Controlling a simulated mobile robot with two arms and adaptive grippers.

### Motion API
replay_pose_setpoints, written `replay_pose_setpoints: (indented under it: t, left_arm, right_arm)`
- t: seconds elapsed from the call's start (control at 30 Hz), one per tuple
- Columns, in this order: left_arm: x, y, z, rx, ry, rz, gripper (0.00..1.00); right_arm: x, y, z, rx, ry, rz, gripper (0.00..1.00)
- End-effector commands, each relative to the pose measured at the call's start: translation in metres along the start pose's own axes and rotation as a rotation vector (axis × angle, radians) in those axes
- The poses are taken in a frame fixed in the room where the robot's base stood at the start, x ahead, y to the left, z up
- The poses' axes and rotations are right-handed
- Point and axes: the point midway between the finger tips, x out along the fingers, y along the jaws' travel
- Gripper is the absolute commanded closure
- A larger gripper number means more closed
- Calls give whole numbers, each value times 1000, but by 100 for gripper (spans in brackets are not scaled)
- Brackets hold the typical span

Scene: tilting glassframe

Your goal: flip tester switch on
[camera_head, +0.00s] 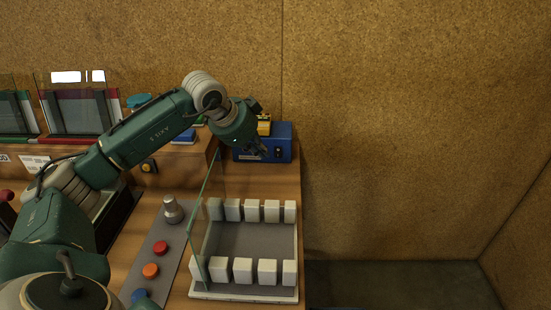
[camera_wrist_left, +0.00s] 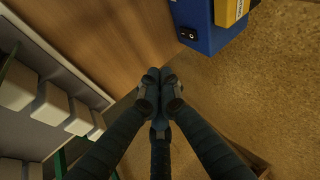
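The tester is a blue box (camera_head: 280,140) at the back right of the wooden bench, against the cork wall. A yellow part (camera_head: 264,125) sits on it. In the left wrist view the blue box (camera_wrist_left: 212,28) is at the top right, with a small black rocker switch (camera_wrist_left: 188,34) on its face. I cannot tell the rocker's position. My left gripper (camera_head: 261,150) is in front of the box's left part. In the left wrist view its dark fingers (camera_wrist_left: 160,80) are drawn together with nothing between them, below and left of the switch, apart from it. My right gripper is in neither view.
A grey tray (camera_head: 245,297) with rows of white blocks stands in front of the tester, with a tilted glass pane (camera_head: 203,225) at its left. A panel with coloured buttons (camera_head: 150,270) lies left of it. Framed glass (camera_head: 75,110) stands at the back left.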

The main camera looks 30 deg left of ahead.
Motion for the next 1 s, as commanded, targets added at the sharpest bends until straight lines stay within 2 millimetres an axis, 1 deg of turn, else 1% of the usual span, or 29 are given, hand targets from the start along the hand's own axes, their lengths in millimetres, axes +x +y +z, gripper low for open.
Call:
replay_pose_setpoints:
  t: [0.17,0.5,0.53,0.6,0.7,0.83,1.0]
  left_arm:
    - [22,1,-1,-1,-1,5,100]
    - [96,1,-1,-2,-1,5,100]
    - [100,-1,-1,-3,-1,3,100]
    - [103,-13,-1,-5,0,-1,100]
    - [110,-22,0,-3,-1,1,100]
    - [116,-29,1,-2,0,1,100]
    - [119,-33,2,-1,-1,2,100]
  right_arm:
    - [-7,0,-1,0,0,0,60]
    - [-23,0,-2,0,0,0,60]
    - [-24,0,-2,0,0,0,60]
    - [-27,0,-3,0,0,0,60]
    - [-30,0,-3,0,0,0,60]
    - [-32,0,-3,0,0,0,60]
    - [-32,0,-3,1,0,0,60]
